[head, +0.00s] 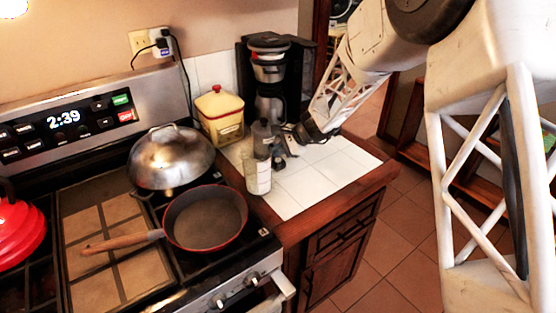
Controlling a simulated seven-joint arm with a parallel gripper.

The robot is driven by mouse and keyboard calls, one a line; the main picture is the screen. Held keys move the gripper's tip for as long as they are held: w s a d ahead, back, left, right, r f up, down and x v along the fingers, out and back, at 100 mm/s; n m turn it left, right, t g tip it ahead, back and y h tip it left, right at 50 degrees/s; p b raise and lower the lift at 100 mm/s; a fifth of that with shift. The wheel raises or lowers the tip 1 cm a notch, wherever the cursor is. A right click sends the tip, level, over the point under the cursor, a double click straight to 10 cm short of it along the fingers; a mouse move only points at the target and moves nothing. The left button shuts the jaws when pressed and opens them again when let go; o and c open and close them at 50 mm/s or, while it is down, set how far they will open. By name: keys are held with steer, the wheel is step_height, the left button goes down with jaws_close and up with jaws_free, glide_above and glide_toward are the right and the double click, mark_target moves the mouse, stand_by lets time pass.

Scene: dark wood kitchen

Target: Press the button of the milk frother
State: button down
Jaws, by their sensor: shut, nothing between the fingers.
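A small dark grey appliance (262,139), which looks like the milk frother, stands upright on the white tiled counter in the head view. Its button cannot be made out at this size. My gripper (287,147) comes in from the upper right and is low over the counter, just to the right of the frother. The gripper is shut and empty. Its fingertips are small and dark, and I cannot tell whether they touch the frother.
A black coffee maker (269,84) and a yellow canister (220,116) stand behind. A red-rimmed pan (204,219) and a domed metal lid (170,158) are on the stove. The counter's right part (335,172) is clear.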

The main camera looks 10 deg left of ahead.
steer(key=shift+f, duration=0.7)
stand_by(0.9)
steer(key=shift+r, duration=0.75)
steer(key=shift+r, duration=0.1)
stand_by(0.4)
steer(key=shift+r, duration=2.45)
